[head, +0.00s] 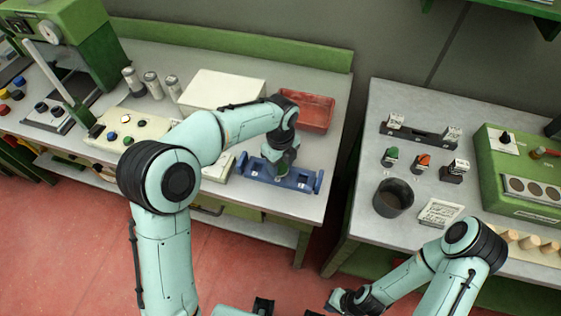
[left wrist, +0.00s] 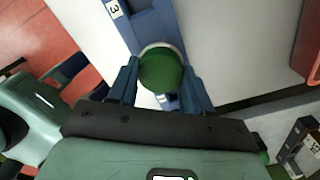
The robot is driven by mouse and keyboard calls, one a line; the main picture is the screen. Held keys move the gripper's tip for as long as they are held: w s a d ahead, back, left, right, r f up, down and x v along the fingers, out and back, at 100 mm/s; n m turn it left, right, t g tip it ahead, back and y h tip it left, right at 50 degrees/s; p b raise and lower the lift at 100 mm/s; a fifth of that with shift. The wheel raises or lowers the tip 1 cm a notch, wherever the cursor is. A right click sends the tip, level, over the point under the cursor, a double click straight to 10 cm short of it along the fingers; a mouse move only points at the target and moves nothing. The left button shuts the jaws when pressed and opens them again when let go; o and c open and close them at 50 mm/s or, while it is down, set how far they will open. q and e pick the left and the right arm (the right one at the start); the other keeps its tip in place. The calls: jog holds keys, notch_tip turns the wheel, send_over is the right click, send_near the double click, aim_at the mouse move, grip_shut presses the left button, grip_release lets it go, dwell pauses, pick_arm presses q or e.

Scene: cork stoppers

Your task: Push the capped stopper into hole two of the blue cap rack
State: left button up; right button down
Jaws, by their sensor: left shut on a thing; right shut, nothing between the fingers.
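The blue cap rack (head: 252,173) stands near the front right of the left bench. It also shows in the left wrist view (left wrist: 143,28), where a white label "3" is at its upper end. My left gripper (head: 281,171) points down over the rack and is shut on the capped stopper. The stopper's round green cap (left wrist: 162,70) sits between the two fingers in the left wrist view, over the rack. The cap and gripper hide the hole beneath, so I cannot tell how deep the stopper sits. My right gripper (head: 343,300) is shut and empty, low in front of the right bench.
A red tray (head: 308,110) and a white box (head: 222,90) are behind the rack. On the right bench (head: 412,105) stand small holders with green (head: 391,155) and orange (head: 423,160) tops, a dark cup (head: 393,198) and a green machine (head: 510,150). A gap separates the benches.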

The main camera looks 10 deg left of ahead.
aim_at(281, 165)
pick_arm(q)
jog(key=shift+f, duration=0.35)
pick_arm(e)
jog(key=shift+s+f, duration=0.1)
jog(key=shift+f, duration=0.05)
pick_arm(q)
jog(key=o, duration=1.2)
jog(key=shift+c, duration=0.2)
notch_tip(281, 165, up, 14)
jog(key=p, duration=0.2)
jog(key=shift+f, duration=0.25)
pick_arm(e)
jog(key=w+r, duration=0.2)
jog(key=shift+r, duration=0.4)
